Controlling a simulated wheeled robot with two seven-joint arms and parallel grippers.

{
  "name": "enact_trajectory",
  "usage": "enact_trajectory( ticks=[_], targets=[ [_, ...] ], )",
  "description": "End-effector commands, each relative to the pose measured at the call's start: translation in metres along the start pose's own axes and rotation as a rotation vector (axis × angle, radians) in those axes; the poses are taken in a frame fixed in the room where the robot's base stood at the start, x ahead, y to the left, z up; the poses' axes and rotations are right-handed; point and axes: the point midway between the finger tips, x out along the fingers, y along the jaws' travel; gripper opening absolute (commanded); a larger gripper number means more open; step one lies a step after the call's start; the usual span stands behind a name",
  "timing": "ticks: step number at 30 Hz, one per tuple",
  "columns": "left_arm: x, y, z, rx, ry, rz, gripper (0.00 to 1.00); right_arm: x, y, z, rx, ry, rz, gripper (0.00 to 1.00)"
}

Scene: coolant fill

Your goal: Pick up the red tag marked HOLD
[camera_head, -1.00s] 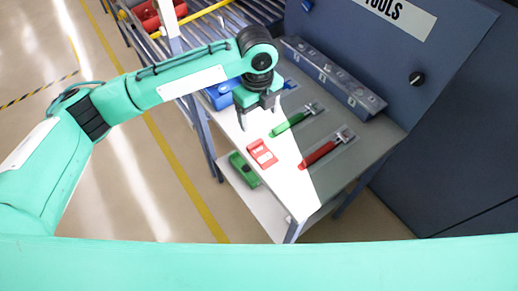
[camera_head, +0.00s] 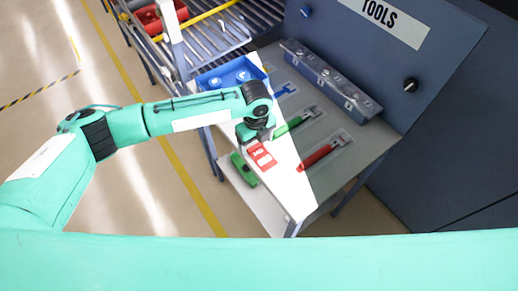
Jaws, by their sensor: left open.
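The red tag (camera_head: 262,157) with white markings lies flat on the white part of the bench top (camera_head: 290,190). The lettering is too small to read for sure. My left gripper (camera_head: 253,141) points down at the tag's far edge, with its fingers close to the tag. It is open, and I cannot tell whether its fingers touch the tag. My right gripper is not in the picture.
A green-handled tool (camera_head: 296,122) and a red-handled tool (camera_head: 321,155) lie right of the tag. A blue tray (camera_head: 232,74) stands behind my left arm. A grey block (camera_head: 330,78) lines the tool cabinet (camera_head: 395,60). A green object (camera_head: 243,170) is on the lower shelf.

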Motion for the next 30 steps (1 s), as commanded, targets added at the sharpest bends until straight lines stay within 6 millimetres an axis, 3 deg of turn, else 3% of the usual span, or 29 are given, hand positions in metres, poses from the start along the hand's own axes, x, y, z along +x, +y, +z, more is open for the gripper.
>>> enact_trajectory(
  ticks=[6,12,19,30],
  targets=[
    [0.018,0.000,0.000,-0.001,0.000,0.000,0.76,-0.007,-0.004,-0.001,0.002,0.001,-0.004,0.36],
    [0.019,-0.001,0.000,0.000,-0.001,-0.001,0.76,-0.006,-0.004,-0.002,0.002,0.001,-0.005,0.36],
    [0.019,-0.001,0.000,-0.001,-0.001,-0.001,0.31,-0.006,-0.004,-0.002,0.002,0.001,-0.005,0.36],
    [0.015,-0.001,0.000,0.000,-0.001,-0.003,0.29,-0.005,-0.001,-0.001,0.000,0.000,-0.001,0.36]
  ],
)
